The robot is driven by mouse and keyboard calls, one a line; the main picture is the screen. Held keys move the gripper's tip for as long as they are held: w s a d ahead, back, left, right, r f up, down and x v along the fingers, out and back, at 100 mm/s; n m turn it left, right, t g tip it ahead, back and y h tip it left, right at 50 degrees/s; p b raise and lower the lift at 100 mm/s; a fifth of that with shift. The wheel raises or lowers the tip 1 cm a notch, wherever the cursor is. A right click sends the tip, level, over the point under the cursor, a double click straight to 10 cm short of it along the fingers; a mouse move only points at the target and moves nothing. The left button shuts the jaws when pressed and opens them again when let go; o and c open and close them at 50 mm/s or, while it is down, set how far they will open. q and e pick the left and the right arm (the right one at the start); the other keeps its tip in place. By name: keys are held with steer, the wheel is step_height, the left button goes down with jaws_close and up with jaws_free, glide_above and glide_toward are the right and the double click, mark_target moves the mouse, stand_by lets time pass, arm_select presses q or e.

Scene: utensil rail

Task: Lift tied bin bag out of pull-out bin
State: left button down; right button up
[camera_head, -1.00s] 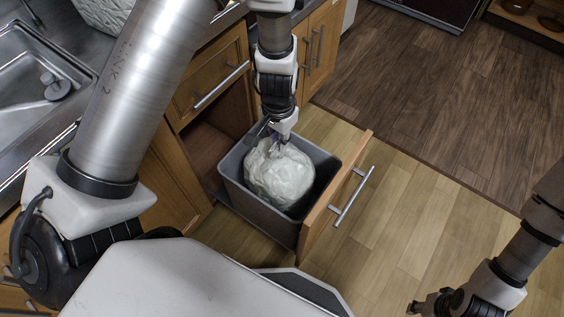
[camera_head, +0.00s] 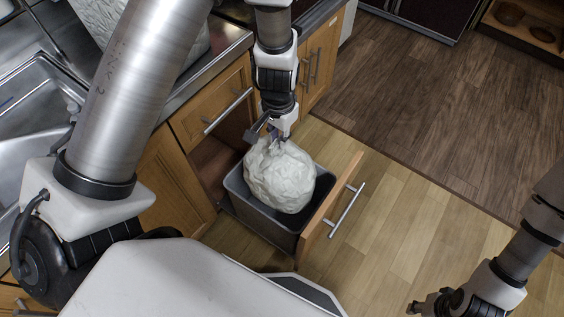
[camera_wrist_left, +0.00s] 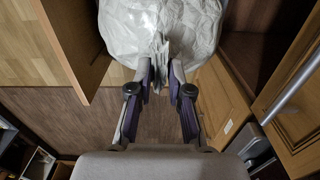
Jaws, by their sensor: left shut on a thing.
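The white tied bin bag (camera_head: 280,176) hangs from my left gripper (camera_head: 277,136) in the head view, its body over the grey pull-out bin (camera_head: 262,216). The bag covers much of the bin's opening, and I cannot tell whether its bottom is clear of the rim. In the left wrist view the left gripper (camera_wrist_left: 158,85) is shut on the bag's gathered neck, and the bag (camera_wrist_left: 165,28) fills the top middle. My right gripper (camera_head: 424,304) is at the lower right of the head view, away from the bin; its jaw state is unclear.
The pulled-out drawer front (camera_head: 332,202) with its bar handle stands right of the bin. Wooden cabinets (camera_head: 213,110) and the worktop with a sink (camera_head: 35,110) are to the left. The floor (camera_head: 400,215) right of the drawer is clear.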

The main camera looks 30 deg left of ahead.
arm_select(q)
step_height(320, 180, up, 6)
steer(key=p, duration=0.5)
steer(key=shift+r, duration=0.25)
steer(key=shift+f, duration=0.1)
